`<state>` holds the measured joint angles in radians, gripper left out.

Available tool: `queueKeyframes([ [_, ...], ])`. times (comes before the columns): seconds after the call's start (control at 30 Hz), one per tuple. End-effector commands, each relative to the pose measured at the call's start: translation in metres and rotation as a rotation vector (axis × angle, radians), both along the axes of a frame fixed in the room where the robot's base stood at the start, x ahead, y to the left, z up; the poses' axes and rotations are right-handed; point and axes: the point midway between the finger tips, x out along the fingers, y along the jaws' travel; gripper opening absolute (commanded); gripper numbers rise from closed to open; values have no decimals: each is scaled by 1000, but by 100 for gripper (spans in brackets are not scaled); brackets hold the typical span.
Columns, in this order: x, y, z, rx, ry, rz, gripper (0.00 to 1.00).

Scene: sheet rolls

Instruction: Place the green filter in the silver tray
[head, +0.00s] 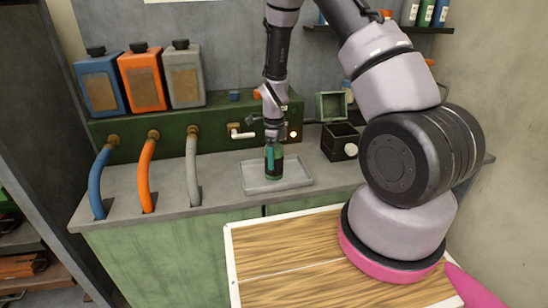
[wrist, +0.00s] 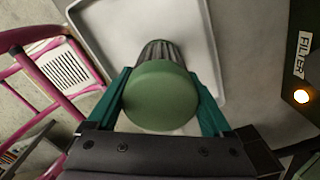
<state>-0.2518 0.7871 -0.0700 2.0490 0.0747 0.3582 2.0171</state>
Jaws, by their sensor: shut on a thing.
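The green filter (head: 274,166) is upright at the silver tray (head: 298,181) in the head view. In the wrist view I look down on its round green cap (wrist: 160,96), with a dark ribbed side beyond it. My gripper (head: 273,146) is shut on the filter from above, with a teal finger on each side of the cap, as the wrist view also shows. The tray (wrist: 208,40) lies beneath and beyond the filter in the wrist view. I cannot tell whether the filter's bottom touches the tray floor.
A green panel with a white tap (head: 240,133) stands behind the tray. A dark open box (head: 340,142) is to the right. Blue, orange and grey hoses (head: 192,170) rise at the left, below three canisters (head: 143,80). A wooden-topped surface (head: 285,262) is in front.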

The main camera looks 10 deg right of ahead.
Motion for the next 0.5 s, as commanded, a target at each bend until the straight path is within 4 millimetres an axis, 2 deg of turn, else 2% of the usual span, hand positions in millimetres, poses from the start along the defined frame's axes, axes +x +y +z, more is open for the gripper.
queueKeyframes([
  [0.07, 0, 0, -2, 0, 0, 0, 9],
  [0.1, 0, 0, -3, 0, 0, 1, 92],
  [0.13, 0, 0, -2, 0, 0, 1, 100],
  [0.37, 0, 0, -2, 0, 0, 0, 100],
  [0.5, 1, 0, 7, -1, -3, 1, 100],
])
